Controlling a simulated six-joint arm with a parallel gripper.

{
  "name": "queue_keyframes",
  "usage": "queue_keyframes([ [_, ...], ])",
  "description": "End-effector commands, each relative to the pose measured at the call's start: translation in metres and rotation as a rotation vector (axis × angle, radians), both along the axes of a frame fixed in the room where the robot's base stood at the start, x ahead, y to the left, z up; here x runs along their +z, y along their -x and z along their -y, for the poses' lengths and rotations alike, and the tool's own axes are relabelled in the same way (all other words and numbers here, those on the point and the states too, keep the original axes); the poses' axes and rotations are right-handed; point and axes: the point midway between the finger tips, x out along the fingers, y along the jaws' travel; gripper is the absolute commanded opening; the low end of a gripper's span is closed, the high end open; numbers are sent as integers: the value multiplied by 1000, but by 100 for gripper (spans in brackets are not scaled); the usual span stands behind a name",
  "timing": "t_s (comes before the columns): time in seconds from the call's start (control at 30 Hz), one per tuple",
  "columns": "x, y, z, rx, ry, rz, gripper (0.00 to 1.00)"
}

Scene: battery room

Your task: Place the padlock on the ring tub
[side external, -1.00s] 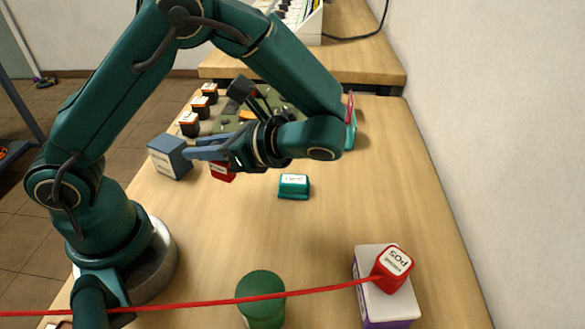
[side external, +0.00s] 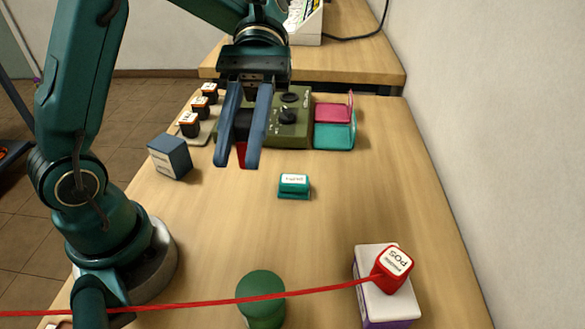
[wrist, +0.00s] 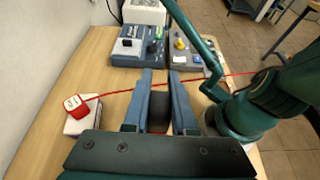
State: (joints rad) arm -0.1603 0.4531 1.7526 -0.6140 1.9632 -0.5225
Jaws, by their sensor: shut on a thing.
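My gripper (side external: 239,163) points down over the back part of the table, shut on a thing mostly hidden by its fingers. Red shows at its lower end, so it appears to be the red padlock (side external: 242,156). A dark part sits between the fingers in the wrist view, where my gripper (wrist: 161,75) also shows. A round green tub (side external: 262,296), likely the ring tub, stands at the table's front, cut off by the lower edge. It is well apart from my gripper. I cannot make it out in the wrist view.
A red cable (side external: 320,291) crosses above the table front to a red POS cap (side external: 394,267) on a white box (side external: 366,262). A teal labelled piece (side external: 294,186), a blue box (side external: 172,157), an olive device (side external: 290,118) and a pink-and-teal case (side external: 335,137) stand around.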

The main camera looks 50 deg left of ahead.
Motion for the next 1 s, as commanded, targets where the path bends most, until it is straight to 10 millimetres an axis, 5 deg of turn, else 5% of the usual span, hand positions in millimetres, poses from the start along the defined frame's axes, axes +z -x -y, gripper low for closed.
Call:
queue_keyframes([
  [0.17,-9,7,10,12,2,-4,0],
  [0.63,-63,59,84,6,1,-3,0],
  [1.0,-93,65,93,13,-3,-7,0],
])
